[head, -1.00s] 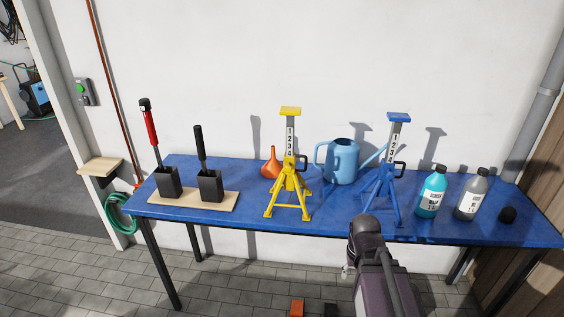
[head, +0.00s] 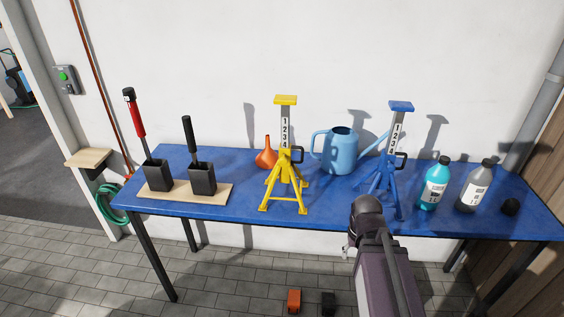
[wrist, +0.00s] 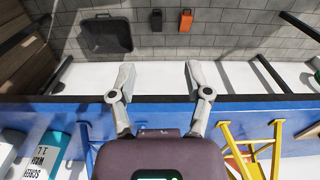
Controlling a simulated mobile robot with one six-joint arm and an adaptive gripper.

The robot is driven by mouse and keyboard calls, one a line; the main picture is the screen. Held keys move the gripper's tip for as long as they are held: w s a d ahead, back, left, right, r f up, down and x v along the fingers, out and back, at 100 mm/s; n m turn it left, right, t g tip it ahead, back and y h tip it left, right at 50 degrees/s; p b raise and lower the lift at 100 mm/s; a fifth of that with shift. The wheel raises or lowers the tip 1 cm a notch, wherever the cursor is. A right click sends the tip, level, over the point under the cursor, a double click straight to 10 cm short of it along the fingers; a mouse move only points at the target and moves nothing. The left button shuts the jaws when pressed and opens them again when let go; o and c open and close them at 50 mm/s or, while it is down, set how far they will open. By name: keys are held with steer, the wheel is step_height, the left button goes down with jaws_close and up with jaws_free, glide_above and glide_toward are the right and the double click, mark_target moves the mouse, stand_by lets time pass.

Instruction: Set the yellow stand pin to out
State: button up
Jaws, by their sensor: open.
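The yellow stand (head: 284,168) stands upright on the blue workbench (head: 240,208), left of the bench's middle. Its grey post (head: 285,125) carries several numbers and a yellow top. A dark pin handle (head: 297,155) shows at the right of its collar; I cannot tell whether the pin is in or out. In the wrist view, the yellow stand's legs (wrist: 262,140) show at the lower right. My gripper (wrist: 157,75) is open and empty in front of the bench edge, apart from the stand.
A blue stand (head: 385,178) with a similar handle stands to the right, and a watering can (head: 340,152) and an orange funnel (head: 266,155) are behind. Two bottles (head: 434,185) (head: 474,190) stand at right. Two levers in black holders (head: 158,176) (head: 201,180) stand at left.

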steer(key=w+n+t+h, duration=0.1)
steer(key=w+n, duration=0.1)
steer(key=n+t+b, duration=0.6)
steer(key=n+t, duration=1.1)
steer(key=n, duration=1.7)
glide_toward(283, 163)
steer(key=s, duration=0.3)
steer(key=shift+w+d, duration=0.1)
steer(key=w, duration=1.3)
steer(key=shift+w+d, duration=0.25)
